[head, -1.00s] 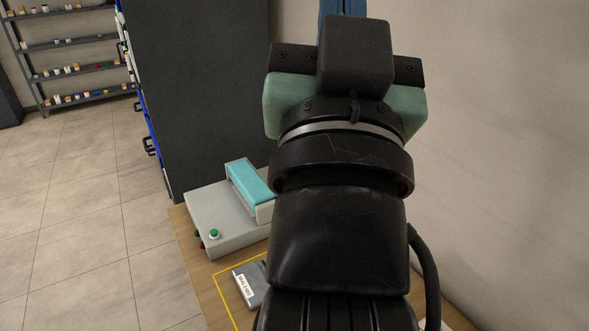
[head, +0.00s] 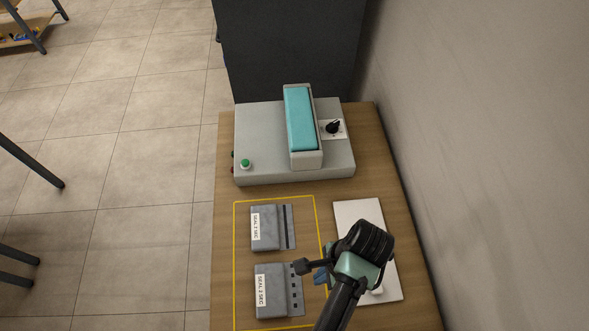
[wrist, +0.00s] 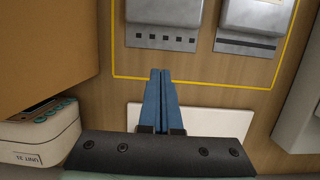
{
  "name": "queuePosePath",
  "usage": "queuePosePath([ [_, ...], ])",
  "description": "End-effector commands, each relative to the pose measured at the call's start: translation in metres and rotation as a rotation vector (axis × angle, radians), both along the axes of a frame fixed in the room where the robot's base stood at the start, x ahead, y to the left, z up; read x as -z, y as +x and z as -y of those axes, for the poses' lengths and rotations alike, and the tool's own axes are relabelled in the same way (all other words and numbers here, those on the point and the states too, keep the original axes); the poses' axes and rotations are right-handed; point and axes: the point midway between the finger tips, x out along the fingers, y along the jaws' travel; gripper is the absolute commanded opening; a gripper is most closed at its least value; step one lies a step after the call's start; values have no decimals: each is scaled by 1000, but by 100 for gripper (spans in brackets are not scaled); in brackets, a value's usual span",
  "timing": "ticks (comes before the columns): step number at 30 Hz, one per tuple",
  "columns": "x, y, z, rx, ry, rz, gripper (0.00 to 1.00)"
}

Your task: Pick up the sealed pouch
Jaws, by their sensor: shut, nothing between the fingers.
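Two grey pouches lie flat inside a yellow outline. The far pouch (head: 267,228) has one solid dark band along its right side; in the wrist view it is at upper right (wrist: 252,17). The near pouch (head: 271,292) has a row of separate dark squares; in the wrist view it is at top centre (wrist: 162,14). Both carry white labels that are hard to read. My gripper (head: 319,276) is just right of the near pouch. In the wrist view its blue fingers (wrist: 160,73) are together and empty, pointing towards that pouch but apart from it.
A grey sealing machine (head: 256,137) with a teal bar (head: 300,119) stands behind the pouches. A white board (head: 350,211) lies right of the outline, partly under my arm. The wrist view shows a brown box (wrist: 45,45) and a white unit (wrist: 35,138) at left. A wall bounds the right.

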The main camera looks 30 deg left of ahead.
Motion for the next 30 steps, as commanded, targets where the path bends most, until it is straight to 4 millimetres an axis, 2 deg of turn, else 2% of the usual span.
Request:
queuePosePath([
  [3, 26, -5, -6, -4, -1, -3, 0],
  [10, 72, -10, -15, -4, -1, 1, 0],
  [12, 65, -17, -26, -8, -1, 4, 0],
  [18, 67, -28, -43, -4, -2, 5, 0],
  [30, 68, -31, -47, -3, -1, 5, 0],
])
